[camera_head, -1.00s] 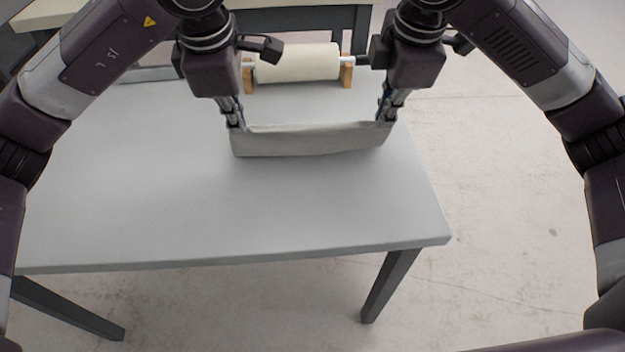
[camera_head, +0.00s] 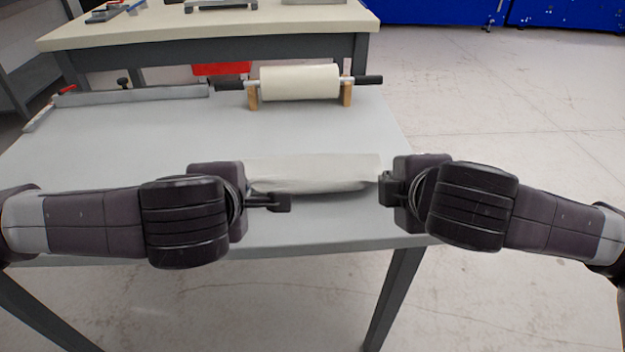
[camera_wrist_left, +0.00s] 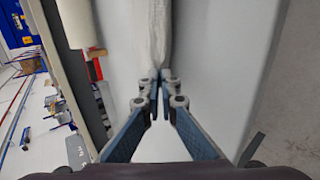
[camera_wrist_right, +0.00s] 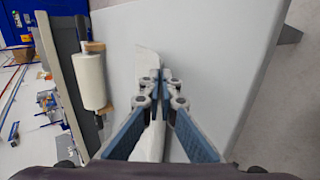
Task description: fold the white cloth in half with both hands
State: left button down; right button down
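The white cloth (camera_head: 315,172) is stretched between my two grippers above the grey table, with a rounded, bulging fold along its near side. In the left wrist view my left gripper (camera_wrist_left: 160,78) has its fingertips closed together on the end of the cloth (camera_wrist_left: 150,32). In the right wrist view my right gripper (camera_wrist_right: 160,78) is likewise closed on the cloth (camera_wrist_right: 147,62) at its other end.
The grey table (camera_head: 120,135) is mostly bare around the cloth. A cream roller (camera_head: 300,83) on wooden stands lies beyond the cloth, with a long grey bar (camera_head: 135,95) to its left. A second table (camera_head: 160,32) stands behind. Open floor is at the right.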

pick_arm(q)
jog(key=shift+s+f, duration=0.3)
jog(key=shift+f, duration=0.05)
pick_arm(e)
jog(key=shift+s+f, duration=0.3)
jog(key=shift+f, duration=0.05)
pick_arm(q)
jog(key=shift+t, duration=0.3)
pick_arm(e)
jog(key=shift+t, duration=0.3)
pick_arm(q)
jog(key=c, duration=1.9)
grip_release()
pick_arm(e)
jog(key=c, duration=1.9)
grip_release()
